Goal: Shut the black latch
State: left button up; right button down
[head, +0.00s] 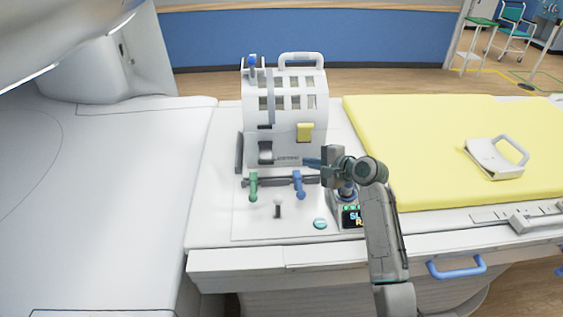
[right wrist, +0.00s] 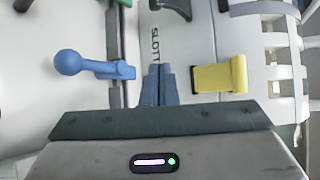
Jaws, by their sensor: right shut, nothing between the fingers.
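The black latch (head: 266,151) is on the lower left of the front of a white slotted cage (head: 287,145). It appears to stand out from the face. In the right wrist view the latch (right wrist: 181,8) shows only in part, cut off by the top edge. My right gripper (head: 308,162) is in front of the cage's lower right, to the right of the latch and apart from it. Its blue fingers (right wrist: 157,84) are together with nothing between them. My left gripper is not in view.
A yellow latch (head: 305,132) is on the cage above my right gripper; it also shows in the wrist view (right wrist: 220,75). A green lever (head: 253,185) and a blue lever (head: 298,184) stand on a dark rail in front. A yellow pad (head: 420,150) lies right.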

aim_at(266, 153)
jog(key=shift+a, duration=0.1)
jog(key=p+x, duration=0.2)
jog(key=x, duration=0.8)
jog(key=s+p, duration=0.1)
jog(key=s+a+r+p, duration=0.1)
jog(key=p, duration=0.1)
jog(key=shift+s+a+r, duration=0.1)
jog(key=shift+a+r, duration=0.1)
jog(key=shift+a, duration=0.1)
jog(key=shift+s+a+r, duration=0.1)
jog(key=shift+s+a, duration=0.15)
jog(key=shift+s, duration=0.15)
jog(key=shift+w, duration=0.1)
